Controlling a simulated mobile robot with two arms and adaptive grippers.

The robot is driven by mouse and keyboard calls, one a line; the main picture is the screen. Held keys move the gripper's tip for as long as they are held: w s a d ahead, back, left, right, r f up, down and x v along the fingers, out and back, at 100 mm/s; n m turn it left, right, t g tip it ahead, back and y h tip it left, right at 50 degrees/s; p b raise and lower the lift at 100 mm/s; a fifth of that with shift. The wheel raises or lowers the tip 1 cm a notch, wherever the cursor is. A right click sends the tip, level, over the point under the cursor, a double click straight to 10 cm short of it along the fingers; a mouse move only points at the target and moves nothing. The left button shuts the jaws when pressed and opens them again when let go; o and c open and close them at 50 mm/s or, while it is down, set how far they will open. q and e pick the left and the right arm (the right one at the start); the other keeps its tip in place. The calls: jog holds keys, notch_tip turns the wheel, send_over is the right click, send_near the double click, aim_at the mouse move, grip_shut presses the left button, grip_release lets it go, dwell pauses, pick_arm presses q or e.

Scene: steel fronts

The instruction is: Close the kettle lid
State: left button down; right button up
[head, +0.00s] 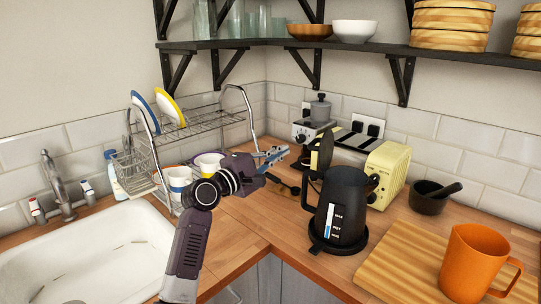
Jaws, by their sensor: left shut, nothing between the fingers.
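The black kettle (341,208) stands upright on its round base (337,246) on the wooden counter. A water gauge shows on its front. Its lid (326,150) is open and stands up steeply above the left part of the kettle's top. My left gripper (283,153) is shut and empty. In the picture it is just left of the lid, at about its height, with a small gap between them. Whether it is nearer or farther than the lid is hard to tell. My right gripper is not in view.
A cream toaster (388,170) stands behind the kettle. A cutting board (400,262) with an orange mug (472,262) is at front right, and a dark mortar (428,203) behind it. A dish rack (205,122) and white sink (90,255) are left. A shelf (370,46) runs above.

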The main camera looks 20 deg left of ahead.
aim_at(319, 150)
pick_arm(q)
jog(key=d, duration=0.1)
jog(key=w+d+r+p, duration=0.1)
jog(key=d, duration=0.1)
jog(key=w+d+p, duration=0.1)
jog(key=d, duration=0.1)
jog(key=shift+w+r, duration=0.15)
jog(key=shift+w, duration=0.05)
jog(key=shift+r+p, duration=0.15)
jog(key=shift+p, duration=0.15)
